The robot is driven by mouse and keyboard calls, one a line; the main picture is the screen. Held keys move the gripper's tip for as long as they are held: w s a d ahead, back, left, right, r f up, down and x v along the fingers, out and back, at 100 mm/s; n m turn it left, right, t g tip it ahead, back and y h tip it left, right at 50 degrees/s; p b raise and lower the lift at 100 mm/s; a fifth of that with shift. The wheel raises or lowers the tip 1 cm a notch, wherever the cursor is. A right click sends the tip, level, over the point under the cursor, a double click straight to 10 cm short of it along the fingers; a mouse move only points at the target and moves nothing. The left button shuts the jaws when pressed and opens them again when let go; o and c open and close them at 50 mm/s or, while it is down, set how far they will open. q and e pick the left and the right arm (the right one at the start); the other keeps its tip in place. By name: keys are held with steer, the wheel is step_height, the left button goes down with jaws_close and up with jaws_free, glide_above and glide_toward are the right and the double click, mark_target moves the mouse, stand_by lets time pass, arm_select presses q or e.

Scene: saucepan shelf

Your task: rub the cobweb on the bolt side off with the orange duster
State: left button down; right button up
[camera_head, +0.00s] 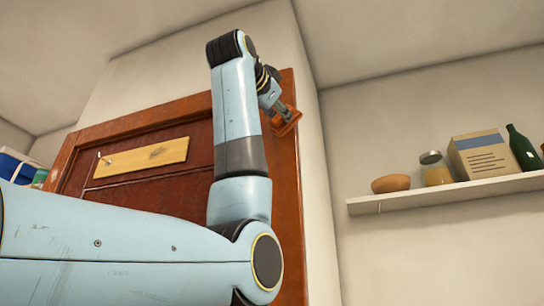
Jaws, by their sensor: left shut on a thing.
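My left gripper (281,110) is high up by the top right part of the reddish-brown wooden door (140,197). It is shut on the orange duster (290,124), which shows as a small orange piece at the fingertips. The duster is close to the door's right edge; I cannot tell whether it touches the wood. No cobweb is distinct in this view, and no bolt can be made out. My left arm hides much of the middle and right of the door. My right gripper is not in view.
A pale wooden board (140,158) with a small peg is on the door. At right, a white shelf (450,191) holds a bowl (391,184), a jar (435,170), a box (482,156) and a green bottle (522,148). Blue and green items (18,168) stand at far left.

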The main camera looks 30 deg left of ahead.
arm_select(q)
steer(key=a, duration=0.2)
steer(key=s+a+b, duration=0.1)
steer(key=a, duration=0.1)
stand_by(0.4)
steer(key=shift+s, duration=0.1)
steer(key=shift+d+r+b+v, duration=0.1)
steer(key=shift+r+b+v, duration=0.2)
steer(key=shift+v, duration=0.65)
steer(key=shift+d+r+b+v, duration=0.1)
steer(key=shift+b+v, duration=0.35)
steer(key=shift+v, duration=0.5)
steer(key=shift+d+r+b+v, duration=0.15)
steer(key=shift+b+v, duration=0.2)
steer(key=shift+v, duration=0.6)
steer(key=shift+a, duration=0.1)
steer(key=shift+s, duration=0.15)
steer(key=v, duration=0.1)
steer(key=b, duration=0.1)
steer(key=v, duration=0.1)
steer(key=shift+s+d+r, duration=0.15)
steer(key=shift+s+d, duration=0.1)
steer(key=shift+s, duration=0.1)
